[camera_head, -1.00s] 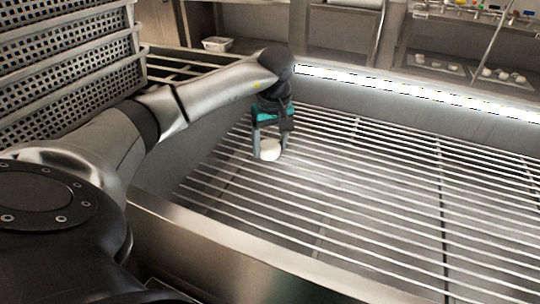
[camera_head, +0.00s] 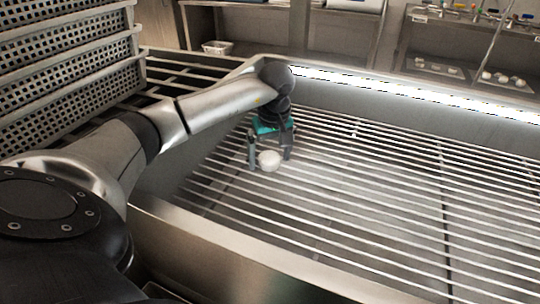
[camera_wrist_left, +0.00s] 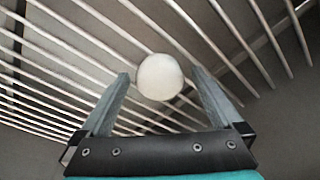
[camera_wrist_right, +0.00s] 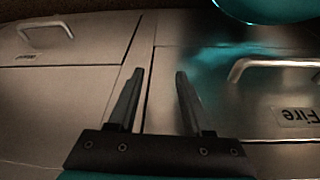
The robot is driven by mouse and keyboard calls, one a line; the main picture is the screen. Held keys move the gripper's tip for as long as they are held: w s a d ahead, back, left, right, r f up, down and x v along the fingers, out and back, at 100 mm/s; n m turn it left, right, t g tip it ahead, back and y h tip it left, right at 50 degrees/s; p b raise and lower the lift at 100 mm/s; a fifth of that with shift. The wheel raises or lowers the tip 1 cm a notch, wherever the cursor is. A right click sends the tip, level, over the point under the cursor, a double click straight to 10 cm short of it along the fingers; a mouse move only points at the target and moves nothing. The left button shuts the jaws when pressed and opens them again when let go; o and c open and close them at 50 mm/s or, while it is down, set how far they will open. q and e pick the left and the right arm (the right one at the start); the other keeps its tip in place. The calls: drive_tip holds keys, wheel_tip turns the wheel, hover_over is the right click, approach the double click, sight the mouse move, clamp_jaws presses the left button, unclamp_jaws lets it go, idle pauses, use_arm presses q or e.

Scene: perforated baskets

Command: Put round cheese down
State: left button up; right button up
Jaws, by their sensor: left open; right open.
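The round cheese (camera_head: 269,160) is white and lies on the metal rods of the rack (camera_head: 380,215) inside the steel basin. My left gripper (camera_head: 269,163) is open around it, with one finger on each side. In the left wrist view the cheese (camera_wrist_left: 160,77) sits between and just beyond the open fingertips (camera_wrist_left: 160,80), with a gap visible on both sides. My right gripper (camera_wrist_right: 154,72) is open and empty in the right wrist view, in front of steel cabinet fronts. It does not show in the head view.
Perforated baskets (camera_head: 65,75) are stacked at the left. The basin's front wall (camera_head: 250,255) and lit back wall (camera_head: 420,95) bound the rack. The rack to the right of the cheese is clear. A small white tray (camera_head: 217,47) stands behind.

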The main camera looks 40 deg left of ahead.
sight(272, 160)
use_arm(q)
drive_tip(key=shift+r, duration=0.2)
wheel_tip(272, 160, up, 12)
drive_tip(key=d+p, duration=0.1)
drive_tip(key=p, duration=0.4)
drive_tip(key=shift+s+d, duration=0.3)
drive_tip(key=shift+s, duration=0.1)
use_arm(e)
drive_tip(key=s+d+f+g, duration=0.1)
drive_tip(key=s+d+f, duration=0.1)
drive_tip(key=s+f, duration=0.3)
drive_tip(key=shift+s+x, duration=0.45)
drive_tip(key=shift+x, duration=1.65)
use_arm(q)
drive_tip(key=shift+f, duration=0.15)
use_arm(e)
drive_tip(key=shift+w+d+f, duration=0.1)
drive_tip(key=shift+d, duration=0.05)
